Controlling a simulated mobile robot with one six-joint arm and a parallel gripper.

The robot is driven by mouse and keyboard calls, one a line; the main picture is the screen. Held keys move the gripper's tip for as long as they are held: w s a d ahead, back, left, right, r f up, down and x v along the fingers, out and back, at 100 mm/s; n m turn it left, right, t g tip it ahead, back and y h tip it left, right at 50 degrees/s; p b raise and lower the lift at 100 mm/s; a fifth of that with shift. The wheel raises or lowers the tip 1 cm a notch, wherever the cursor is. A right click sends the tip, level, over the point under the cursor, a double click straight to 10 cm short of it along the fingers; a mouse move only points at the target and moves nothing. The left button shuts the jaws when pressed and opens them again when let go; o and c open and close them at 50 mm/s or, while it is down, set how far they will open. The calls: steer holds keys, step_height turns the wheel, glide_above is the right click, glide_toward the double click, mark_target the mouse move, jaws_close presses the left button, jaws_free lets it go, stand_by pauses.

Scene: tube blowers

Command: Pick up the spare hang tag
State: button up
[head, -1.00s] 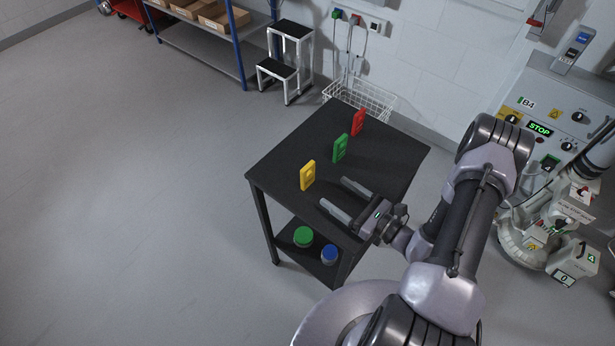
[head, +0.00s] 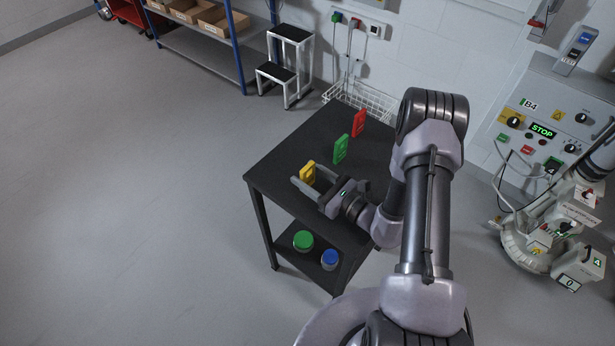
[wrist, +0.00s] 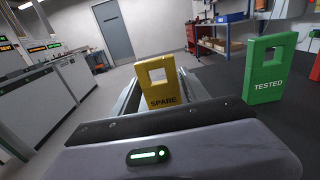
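The yellow hang tag (head: 308,172) stands upright on the black table and reads SPARE in the wrist view (wrist: 165,82). My gripper (head: 305,182) is open, with its fingers reaching along both sides of the yellow tag. I cannot tell whether either finger touches it. The tag's lower part is hidden behind my gripper's body in the wrist view.
A green tag (head: 341,148) marked TESTED and a red tag (head: 359,122) stand farther back on the table (head: 290,150). A green-lidded tub (head: 303,240) and a blue-lidded tub (head: 330,258) are on the lower shelf. A control panel (head: 545,125) is at right.

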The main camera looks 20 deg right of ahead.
steer(key=c, duration=0.9)
step_height(320, 180, up, 8)
steer(key=p, duration=0.3)
steer(key=shift+r+p, duration=0.15)
steer(key=shift+p, duration=0.2)
steer(key=shift+m+t+h, duration=0.4)
steer(key=shift+m+h, duration=0.1)
steer(key=shift+h, duration=0.1)
steer(key=s+r, duration=0.3)
steer(key=r, duration=0.1)
steer(key=shift+s+a+b, duration=0.3)
steer(key=shift+b, duration=0.05)
steer(key=shift+r, duration=0.15)
